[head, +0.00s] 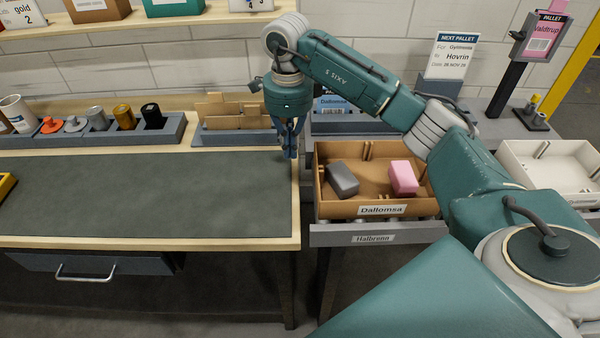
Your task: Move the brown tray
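The brown tray (335,211) sits right of the table, with a "Dallomsa" label on its front wall. A dark grey block (342,178) and a pink block (403,178) lie inside it. My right gripper (291,153) points down just left of the tray's back left corner, over the right edge of the table. No tray wall shows between its fingers. The fingers look close together, and I cannot tell whether they are open or shut. My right forearm passes above the tray's right side and hides part of it. My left gripper is not in view.
The tray rests on a grey stand (325,236) labelled "Halbronn". A white tray (535,165) stands to the right, partly behind my arm. The dark table mat (150,195) is clear. A rack of small cans (97,120) and a cardboard holder (235,122) line the table's back.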

